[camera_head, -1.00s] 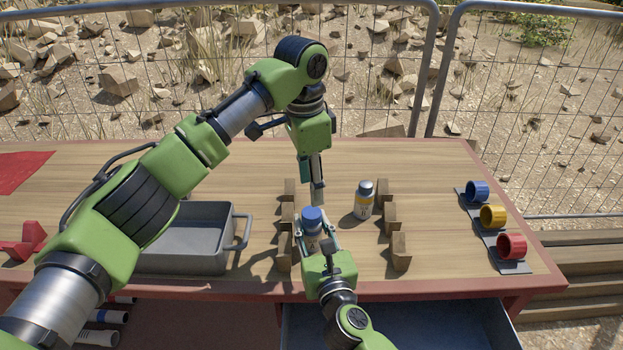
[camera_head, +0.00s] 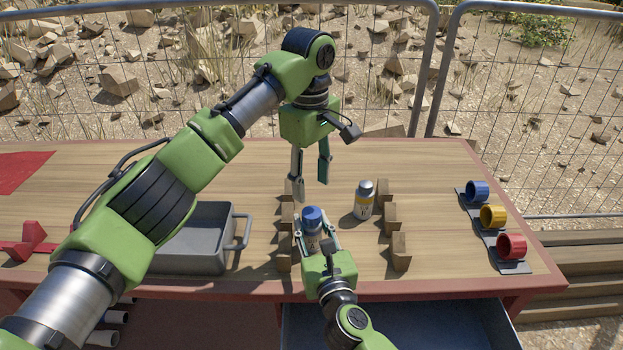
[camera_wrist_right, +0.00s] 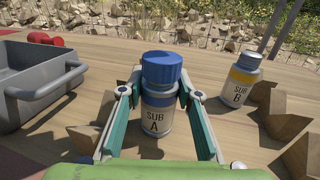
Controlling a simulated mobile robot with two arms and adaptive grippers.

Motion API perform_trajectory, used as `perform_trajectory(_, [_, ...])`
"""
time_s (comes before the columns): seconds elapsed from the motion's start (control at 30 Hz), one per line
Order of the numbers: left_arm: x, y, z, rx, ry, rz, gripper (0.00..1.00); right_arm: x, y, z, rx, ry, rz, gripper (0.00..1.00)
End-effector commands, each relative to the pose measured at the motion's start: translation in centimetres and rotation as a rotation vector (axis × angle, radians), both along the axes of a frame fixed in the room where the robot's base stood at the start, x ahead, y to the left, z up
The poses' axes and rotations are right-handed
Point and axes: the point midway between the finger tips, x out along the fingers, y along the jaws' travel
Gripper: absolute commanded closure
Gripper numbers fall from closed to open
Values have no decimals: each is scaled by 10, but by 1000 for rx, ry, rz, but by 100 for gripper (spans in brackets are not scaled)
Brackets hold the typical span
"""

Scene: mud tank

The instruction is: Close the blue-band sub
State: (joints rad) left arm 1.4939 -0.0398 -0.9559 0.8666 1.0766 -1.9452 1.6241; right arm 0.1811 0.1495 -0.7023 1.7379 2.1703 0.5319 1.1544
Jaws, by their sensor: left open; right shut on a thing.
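The blue-band sub is a small grey bottle (camera_wrist_right: 158,122) labelled "SUB A", with a blue band. It stands upright on the table with a blue cap (camera_wrist_right: 161,70) on its top. In the head view the blue cap (camera_head: 312,214) shows between the fingers of my right gripper (camera_head: 316,240). My right gripper is shut on the bottle's body, one finger on each side. My left gripper (camera_head: 311,180) is open and empty, pointing down above and slightly behind the cap, apart from it. Whether the cap is fully seated cannot be told.
A yellow-band bottle (camera_head: 363,201) labelled "SUB B" stands to the right, near wooden blocks (camera_head: 400,250). A grey bin (camera_head: 190,262) is at left. Blue (camera_head: 477,191), yellow (camera_head: 492,216) and red (camera_head: 511,246) rings sit at right. An open drawer (camera_head: 430,325) lies in front.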

Motion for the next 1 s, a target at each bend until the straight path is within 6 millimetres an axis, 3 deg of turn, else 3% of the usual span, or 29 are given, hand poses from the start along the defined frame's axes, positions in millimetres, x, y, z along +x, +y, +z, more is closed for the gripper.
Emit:
perform_trajectory(0.2, [-2,-1,2,1,18,414,57,0,0,0,0,0,0,100])
perform_trajectory(0.4, [-2,0,2,4,26,652,57,0,0,0,0,0,0,100])
perform_trajectory(1.0, [-3,0,-4,6,28,727,57,0,0,0,0,0,0,100])
